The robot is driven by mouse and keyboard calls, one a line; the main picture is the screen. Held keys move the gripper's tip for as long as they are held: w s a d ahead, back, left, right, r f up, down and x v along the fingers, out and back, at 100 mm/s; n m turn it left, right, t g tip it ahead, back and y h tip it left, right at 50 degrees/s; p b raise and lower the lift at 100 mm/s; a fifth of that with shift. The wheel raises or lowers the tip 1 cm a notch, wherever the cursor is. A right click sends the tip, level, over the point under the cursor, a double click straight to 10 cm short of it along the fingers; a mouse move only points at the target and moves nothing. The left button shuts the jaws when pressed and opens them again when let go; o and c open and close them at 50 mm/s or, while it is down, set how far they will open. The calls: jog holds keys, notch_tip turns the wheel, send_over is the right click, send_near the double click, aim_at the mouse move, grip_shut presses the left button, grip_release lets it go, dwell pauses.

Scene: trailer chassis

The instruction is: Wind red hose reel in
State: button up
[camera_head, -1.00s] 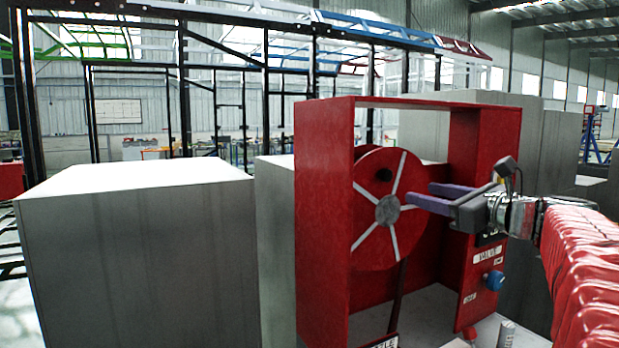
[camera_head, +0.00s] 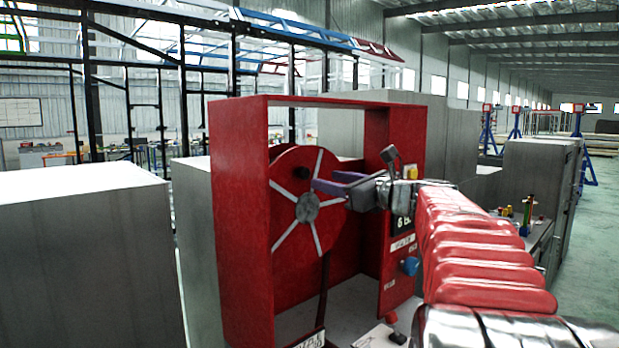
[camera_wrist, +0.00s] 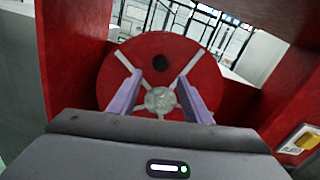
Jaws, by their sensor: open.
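The red hose reel (camera_head: 289,230) is a red disc with pale spokes and a grey hub (camera_head: 307,208), mounted inside an open red frame (camera_head: 243,222). A dark knob (camera_head: 303,173) sits near the disc's upper edge; it also shows in the wrist view (camera_wrist: 161,63). My gripper (camera_head: 328,190) is in front of the reel, with purple fingers pointing at it. In the wrist view my gripper (camera_wrist: 163,82) has its fingers apart, one on each side of the hub (camera_wrist: 160,100), below the knob. Nothing is between the fingers; whether they touch the disc I cannot tell.
The frame's right post carries a blue knob (camera_head: 409,266), a display and labels. A yellow switch (camera_wrist: 298,139) is at the wrist view's right. Grey cabinets (camera_head: 85,262) stand left and behind. Open floor (camera_head: 583,262) lies at far right.

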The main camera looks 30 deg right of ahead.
aim_at(306, 175)
jog(key=w, duration=0.5)
jog(key=w+a, duration=0.1)
jog(key=w, duration=0.2)
jog(key=shift+d, duration=0.1)
grip_shut()
dwell(0.4)
